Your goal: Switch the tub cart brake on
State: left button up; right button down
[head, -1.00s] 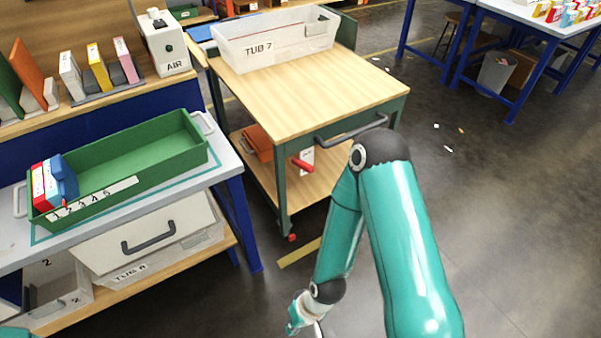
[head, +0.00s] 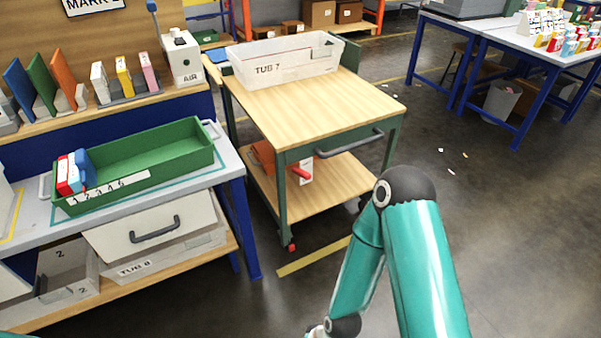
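The tub cart (head: 310,110) has a wooden top, a green frame and a lower wooden shelf. A grey push handle (head: 350,143) runs along its near side. A red lever (head: 301,173) sticks out at the near side below the top, in front of a white plate (head: 306,163). A red part (head: 291,246) shows at the near left caster. Neither gripper's fingers show.
A clear tub (head: 283,60) marked TUB 7 sits on the cart top. A workbench with a green tray (head: 150,160) stands close on the left. A yellow floor strip (head: 312,258) lies before the cart.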

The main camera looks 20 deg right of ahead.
aim_at(299, 172)
jog(key=z, duration=0.1)
jog(key=i, duration=0.95)
jog(key=u, duration=0.1)
